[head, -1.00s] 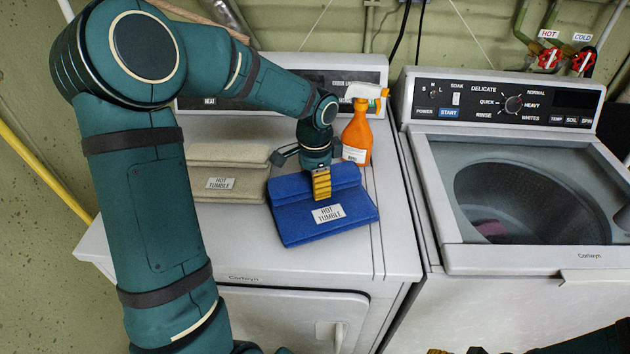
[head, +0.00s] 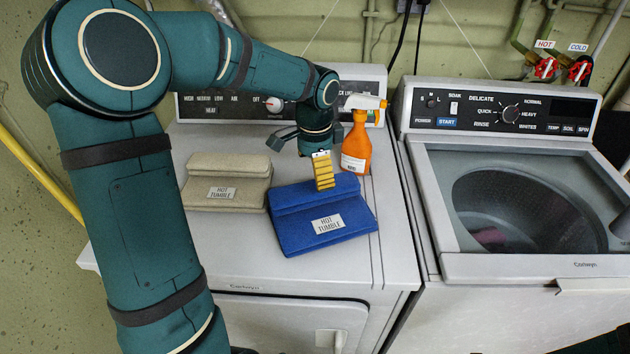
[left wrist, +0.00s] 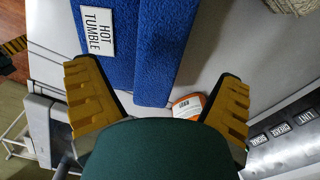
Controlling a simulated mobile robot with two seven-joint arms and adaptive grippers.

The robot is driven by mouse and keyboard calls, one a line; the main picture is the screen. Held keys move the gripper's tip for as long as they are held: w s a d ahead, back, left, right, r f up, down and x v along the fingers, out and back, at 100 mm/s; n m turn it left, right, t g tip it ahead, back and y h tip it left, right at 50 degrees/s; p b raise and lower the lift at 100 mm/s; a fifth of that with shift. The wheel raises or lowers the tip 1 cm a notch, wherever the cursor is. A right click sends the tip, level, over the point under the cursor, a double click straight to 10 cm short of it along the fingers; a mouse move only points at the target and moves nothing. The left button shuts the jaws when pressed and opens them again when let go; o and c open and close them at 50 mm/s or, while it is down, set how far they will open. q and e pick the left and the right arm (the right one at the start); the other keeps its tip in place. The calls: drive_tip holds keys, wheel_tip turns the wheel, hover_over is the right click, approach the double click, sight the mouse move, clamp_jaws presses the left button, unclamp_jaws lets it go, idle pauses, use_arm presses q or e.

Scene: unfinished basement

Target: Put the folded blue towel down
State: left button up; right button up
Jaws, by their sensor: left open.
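The folded blue towel (head: 300,232) lies flat on top of the dryer (head: 350,272), its "HOT TUMBLE" label facing up. My left gripper (head: 304,158) is open and empty above the towel's back edge. In the left wrist view, the blue towel (left wrist: 150,55) lies beyond the two widely parted yellow-padded fingers of my left gripper (left wrist: 158,100), with nothing between them.
A folded beige towel (head: 225,192) lies left of the blue one. An orange spray bottle (head: 356,148) stands close behind and right of my left gripper. A washer (head: 432,215) stands to the right. The dryer's front strip is clear.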

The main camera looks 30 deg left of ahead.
use_arm(q)
wheel_tip(320, 180, up, 5)
drive_tip(key=shift+r+p, duration=0.2)
drive_tip(key=shift+p, duration=0.25)
drive_tip(key=shift+f, duration=0.1)
